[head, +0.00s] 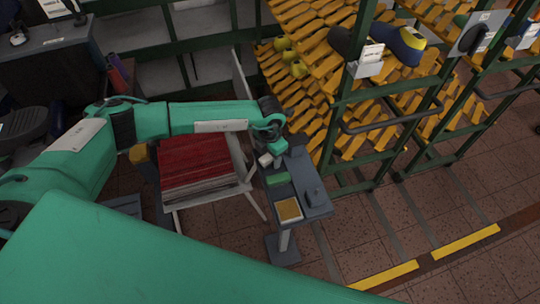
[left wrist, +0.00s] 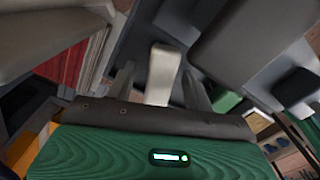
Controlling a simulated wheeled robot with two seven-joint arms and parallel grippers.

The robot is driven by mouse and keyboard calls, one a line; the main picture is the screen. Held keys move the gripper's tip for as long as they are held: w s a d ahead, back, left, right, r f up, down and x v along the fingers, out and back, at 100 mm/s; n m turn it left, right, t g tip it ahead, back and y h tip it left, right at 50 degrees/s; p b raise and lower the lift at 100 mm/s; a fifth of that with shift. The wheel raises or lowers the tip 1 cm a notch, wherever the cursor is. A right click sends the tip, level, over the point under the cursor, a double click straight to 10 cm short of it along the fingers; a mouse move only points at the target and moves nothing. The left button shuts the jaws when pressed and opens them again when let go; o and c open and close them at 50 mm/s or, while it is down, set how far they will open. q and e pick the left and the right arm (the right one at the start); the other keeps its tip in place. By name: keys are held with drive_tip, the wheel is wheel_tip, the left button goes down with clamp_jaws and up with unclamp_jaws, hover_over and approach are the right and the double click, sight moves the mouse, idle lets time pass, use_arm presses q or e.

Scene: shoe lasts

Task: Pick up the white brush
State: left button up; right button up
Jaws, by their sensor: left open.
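The white brush (left wrist: 164,72) shows in the left wrist view as a pale, narrow piece. It lies between the two fingers of my left gripper (left wrist: 157,82), with a visible gap on each side. In the head view a small white piece (head: 265,160), seemingly the brush, shows at the tip of my left gripper (head: 272,157), over the far end of a small dark grey stand (head: 315,211). The left gripper is open. The brush's lower part is hidden by the gripper body in the wrist view. My right gripper is not in view.
The stand also holds a green block (head: 277,180), a tray with a tan pad (head: 288,210) and a dark grey object (head: 313,196). A stack of red sheets (head: 195,160) on a pale frame is to its left. Green racks with yellow shelves (head: 300,75) stand behind.

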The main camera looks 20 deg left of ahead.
use_arm(q)
drive_tip(key=c, duration=1.1)
drive_tip(key=shift+r, duration=0.1)
drive_tip(key=shift+w+r, duration=0.1)
drive_tip(key=shift+r, duration=0.45)
wheel_tip(320, 180, up, 19)
drive_tip(key=b, duration=0.5)
drive_tip(key=s+a+m, duration=0.1)
drive_tip(key=s+m, duration=0.1)
drive_tip(key=m, duration=0.7)
drive_tip(key=s+a+f+m, duration=0.1)
drive_tip(key=s+a+m, duration=0.1)
drive_tip(key=m, duration=0.8)
drive_tip(key=s+a+m, duration=0.2)
drive_tip(key=s+m, duration=0.1)
drive_tip(key=m, duration=0.7)
drive_tip(key=shift+s+f, duration=0.2)
drive_tip(key=shift+s, duration=0.05)
